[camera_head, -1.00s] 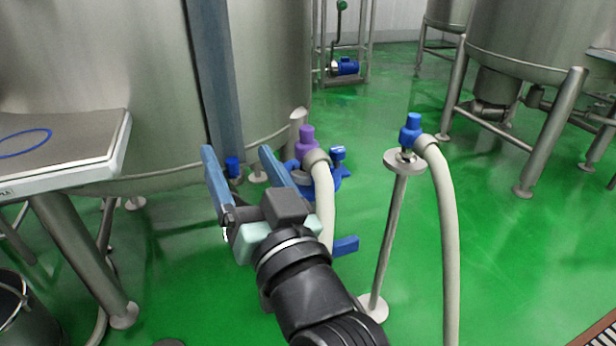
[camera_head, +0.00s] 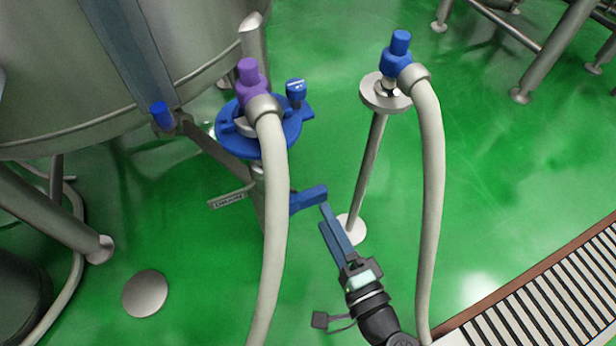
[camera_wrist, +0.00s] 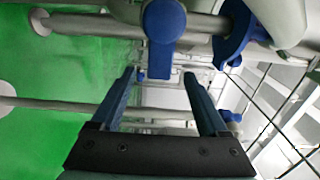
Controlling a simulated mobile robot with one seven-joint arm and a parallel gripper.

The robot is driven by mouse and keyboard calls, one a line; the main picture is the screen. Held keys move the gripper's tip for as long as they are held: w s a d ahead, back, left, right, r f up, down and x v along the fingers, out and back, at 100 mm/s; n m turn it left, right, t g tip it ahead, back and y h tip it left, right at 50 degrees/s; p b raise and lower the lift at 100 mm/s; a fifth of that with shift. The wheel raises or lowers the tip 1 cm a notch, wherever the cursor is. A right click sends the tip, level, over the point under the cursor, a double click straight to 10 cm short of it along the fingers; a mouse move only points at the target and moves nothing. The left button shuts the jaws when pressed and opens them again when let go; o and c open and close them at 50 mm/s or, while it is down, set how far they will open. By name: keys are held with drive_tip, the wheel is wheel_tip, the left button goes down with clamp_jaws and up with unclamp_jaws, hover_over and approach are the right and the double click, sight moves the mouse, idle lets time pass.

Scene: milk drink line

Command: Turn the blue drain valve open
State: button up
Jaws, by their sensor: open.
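The blue drain valve handle (camera_head: 310,199) is a lever sticking out to the right from the pipe below the tank, partly behind a pale hose. A small tag (camera_head: 229,198) that seems to read DRAIN hangs at the pipe's left. My gripper (camera_head: 326,215) is open, its blue fingers just below and right of the handle's outer end. In the wrist view a blue lever (camera_wrist: 164,30), which looks like the handle, hangs in the upper middle. Its lower end lies near the gap between my fingertips (camera_wrist: 159,73). Whether they touch it I cannot tell.
A purple-capped hose end (camera_head: 249,80) stands on a blue disc (camera_head: 277,142) above the handle. A second hose with a blue fitting (camera_head: 397,55) stands on a post (camera_head: 368,170) to the right. A floor grate (camera_head: 545,300) lies at lower right. Green floor is open between.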

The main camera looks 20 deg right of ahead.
drive_tip(key=w+b, duration=0.2)
drive_tip(key=w, duration=0.8)
drive_tip(key=shift+a, duration=0.15)
drive_tip(key=shift+s, duration=0.1)
clamp_jaws()
idle(0.9)
